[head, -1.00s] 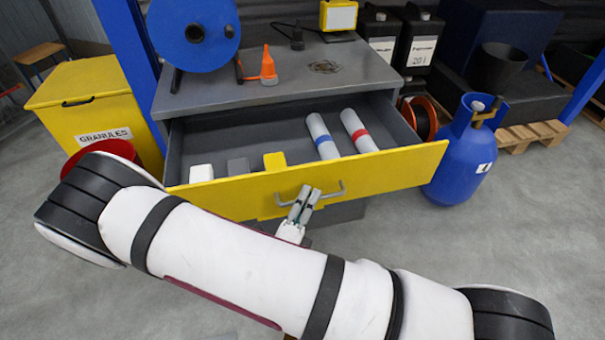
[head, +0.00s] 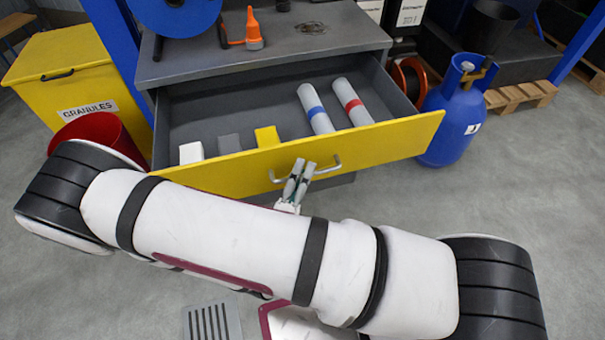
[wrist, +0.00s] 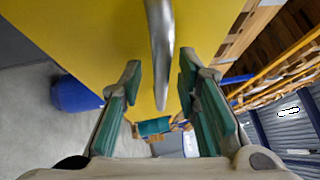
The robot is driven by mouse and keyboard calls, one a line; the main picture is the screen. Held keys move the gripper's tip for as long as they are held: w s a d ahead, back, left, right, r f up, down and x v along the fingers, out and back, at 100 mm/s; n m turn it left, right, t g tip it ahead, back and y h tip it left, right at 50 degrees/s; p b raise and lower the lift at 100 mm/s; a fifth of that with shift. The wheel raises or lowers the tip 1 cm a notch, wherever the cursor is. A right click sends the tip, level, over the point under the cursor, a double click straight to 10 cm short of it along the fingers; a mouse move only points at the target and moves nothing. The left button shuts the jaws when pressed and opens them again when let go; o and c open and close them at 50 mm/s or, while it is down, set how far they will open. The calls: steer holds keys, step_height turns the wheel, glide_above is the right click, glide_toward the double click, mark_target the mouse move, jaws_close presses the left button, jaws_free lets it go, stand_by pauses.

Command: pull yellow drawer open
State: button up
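The yellow drawer (head: 215,176) of the grey cabinet stands well open, its inside showing. Its front bears a silver bar handle (head: 326,168). My gripper (head: 300,172) is at the left half of this handle. In the wrist view, the handle (wrist: 160,50) runs between the two green-padded fingers of my gripper (wrist: 158,85). The fingers are apart, with a gap visible on each side of the bar, so they look open around it and not clamped. The yellow drawer front (wrist: 100,35) fills the upper wrist view.
The drawer holds white, grey and yellow blocks and two tubes, blue-banded (head: 315,108) and red-banded (head: 352,102). A blue gas cylinder (head: 452,120) stands right, close to the drawer's end. A red bucket (head: 105,132) and yellow granules bin (head: 62,75) stand left.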

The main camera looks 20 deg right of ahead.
steer(key=v, duration=1.2)
stand_by(0.5)
steer(key=d+r+m+g+h, duration=0.2)
steer(key=d+r+m+g, duration=0.3)
steer(key=r+m+g, duration=0.4)
steer(key=d+r+m+g+h, duration=0.2)
steer(key=d+r+m+g, duration=0.5)
steer(key=m, duration=0.5)
steer(key=s+d+r+m+g+y, duration=0.1)
steer(key=s+d+r+m+y, duration=0.1)
steer(key=s+r+m+y, duration=0.6)
steer(key=s+d+r+m+g+y, duration=0.1)
steer(key=s+d+r+m+y, duration=0.25)
steer(key=m, duration=0.85)
step_height(320, 180, up, 22)
steer(key=s+a+m+t+y+p, duration=0.2)
steer(key=m+t+y+p, duration=0.2)
steer(key=p, duration=1.4)
steer(key=shift+a+f+t, duration=0.25)
steer(key=shift+a+t, duration=0.15)
steer(key=shift+t, duration=0.7)
